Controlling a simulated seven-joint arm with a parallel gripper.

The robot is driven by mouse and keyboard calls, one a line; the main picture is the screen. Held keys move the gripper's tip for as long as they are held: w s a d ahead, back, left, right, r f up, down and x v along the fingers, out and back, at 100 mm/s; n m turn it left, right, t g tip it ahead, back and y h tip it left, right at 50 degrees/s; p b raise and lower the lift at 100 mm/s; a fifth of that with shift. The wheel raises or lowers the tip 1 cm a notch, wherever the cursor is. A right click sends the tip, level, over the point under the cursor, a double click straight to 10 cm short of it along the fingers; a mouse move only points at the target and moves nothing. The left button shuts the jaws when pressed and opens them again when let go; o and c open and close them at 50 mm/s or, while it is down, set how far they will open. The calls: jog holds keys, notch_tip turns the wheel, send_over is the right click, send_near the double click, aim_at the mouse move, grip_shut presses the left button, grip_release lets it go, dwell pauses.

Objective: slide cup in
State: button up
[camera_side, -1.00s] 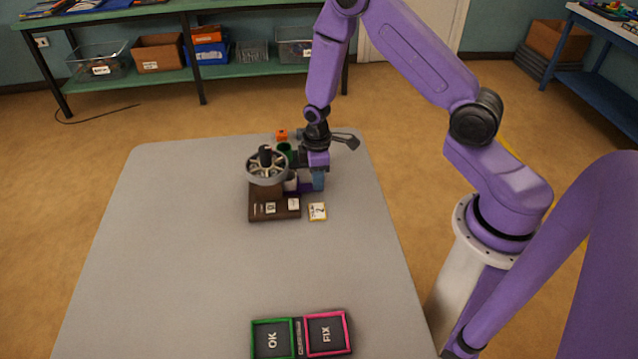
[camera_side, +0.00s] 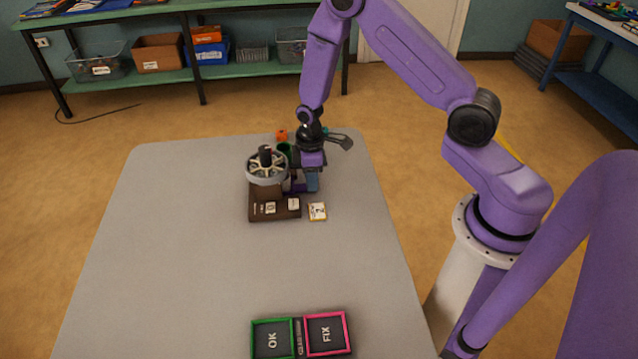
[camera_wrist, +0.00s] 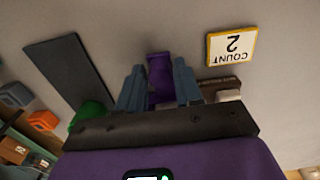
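A dark dispenser-like stand (camera_side: 266,191) with a spoked wheel (camera_side: 266,166) on top stands at the table's far side. My gripper (camera_side: 311,182) is low at its right side, pointing down. In the wrist view its two blue-grey fingers (camera_wrist: 158,88) stand on either side of a purple piece (camera_wrist: 160,72), close against it. The purple piece also shows at the stand's right side (camera_side: 293,186), partly behind the gripper. I cannot make out a separate cup there; it may be hidden. A green round thing (camera_side: 284,149) stands behind the wheel and shows in the wrist view (camera_wrist: 91,113).
A "COUNT 2" card (camera_side: 317,211) lies just right of the stand's base. An orange block (camera_side: 282,134) is at the far edge. The green "OK" tray (camera_side: 272,339) and pink "FIX" tray (camera_side: 326,334) lie at the near edge. The middle of the table is clear.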

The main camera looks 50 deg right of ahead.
jog(key=shift+r, duration=3)
jog(key=shift+a+r, duration=0.1)
jog(key=shift+r, duration=0.05)
jog(key=s+a+r+n, duration=0.1)
jog(key=s+a+r, duration=0.4)
jog(key=s+r, duration=0.35)
jog(key=s+a+r+n, duration=0.2)
jog(key=s+a+r, duration=0.2)
jog(key=s+r, duration=0.45)
jog(key=s+d+r, duration=0.1)
jog(key=s+d, duration=0.1)
jog(key=s, duration=0.9)
jog(key=shift+r+n, duration=0.25)
jog(key=shift+n, duration=0.05)
